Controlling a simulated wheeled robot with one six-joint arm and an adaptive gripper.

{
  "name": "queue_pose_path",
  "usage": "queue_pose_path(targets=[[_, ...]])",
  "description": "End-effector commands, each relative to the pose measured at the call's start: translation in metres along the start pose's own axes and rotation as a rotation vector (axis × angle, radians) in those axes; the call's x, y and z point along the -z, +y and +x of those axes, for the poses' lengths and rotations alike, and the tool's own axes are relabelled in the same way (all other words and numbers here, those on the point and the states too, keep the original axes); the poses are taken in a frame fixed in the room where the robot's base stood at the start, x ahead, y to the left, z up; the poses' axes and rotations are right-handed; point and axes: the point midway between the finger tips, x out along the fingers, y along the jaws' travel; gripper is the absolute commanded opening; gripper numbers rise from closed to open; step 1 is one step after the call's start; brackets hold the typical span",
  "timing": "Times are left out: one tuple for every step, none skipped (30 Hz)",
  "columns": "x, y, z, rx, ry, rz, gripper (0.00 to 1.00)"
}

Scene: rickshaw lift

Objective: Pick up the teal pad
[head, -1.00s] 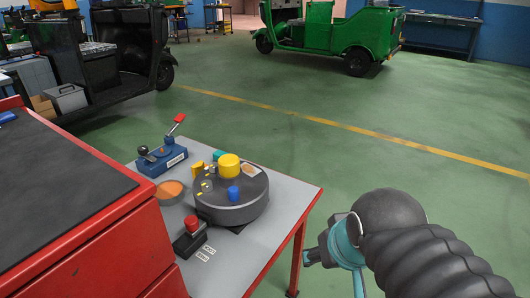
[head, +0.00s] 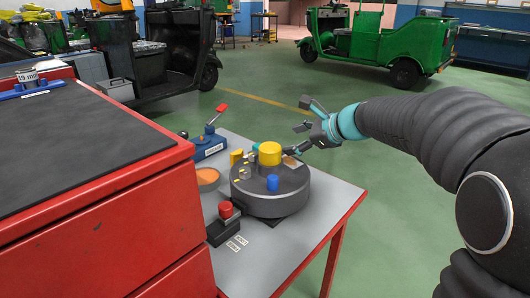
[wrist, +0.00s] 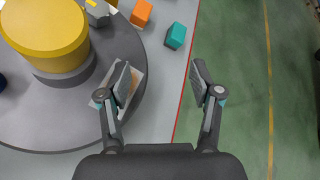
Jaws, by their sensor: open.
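The teal pad (wrist: 176,36) is a small teal block on the grey tabletop, just off the edge of the dark round turntable in the wrist view. In the head view only a bit of the teal pad (head: 255,147) shows behind the yellow cylinder. My gripper (wrist: 161,76) is open, with nothing held between its fingers. In the wrist view the teal pad lies beyond the fingertips, roughly between their lines. In the head view my gripper (head: 301,128) is over the table's far right side, right of the turntable.
The dark turntable (head: 270,206) carries a yellow cylinder (head: 270,153), a blue cylinder (head: 272,183) and small pieces. An orange block (wrist: 141,12) is near the teal pad. A lever box (head: 207,147), orange-filled bowl (head: 207,179) and red-button box (head: 224,225) stand left. A red cabinet (head: 150,215) borders the table.

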Motion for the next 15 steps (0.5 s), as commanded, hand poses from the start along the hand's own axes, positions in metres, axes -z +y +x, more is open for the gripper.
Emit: queue_pose_path(targets=[[0.009, -0.011, 0.016, 0.014, -0.026, 0.082, 0.65], [0.011, -0.019, 0.023, 0.025, -0.043, 0.133, 0.65], [0.015, -0.027, 0.032, 0.036, -0.065, 0.197, 0.65], [0.017, -0.032, 0.039, 0.042, -0.080, 0.241, 0.65], [0.021, -0.035, 0.047, 0.045, -0.092, 0.285, 0.65], [0.026, -0.037, 0.056, 0.046, -0.107, 0.339, 0.65], [0.029, -0.038, 0.063, 0.047, -0.117, 0.377, 0.65], [0.032, -0.038, 0.070, 0.044, -0.124, 0.409, 0.65], [0.035, -0.037, 0.077, 0.041, -0.132, 0.449, 0.65], [0.037, -0.037, 0.082, 0.039, -0.137, 0.474, 0.65], [0.039, -0.037, 0.086, 0.038, -0.141, 0.497, 0.65], [0.042, -0.037, 0.090, 0.038, -0.145, 0.520, 0.65], [0.043, -0.037, 0.092, 0.037, -0.148, 0.534, 0.65], [0.043, -0.037, 0.093, 0.037, -0.150, 0.544, 0.65], [0.044, -0.037, 0.095, 0.037, -0.152, 0.553, 0.65]])
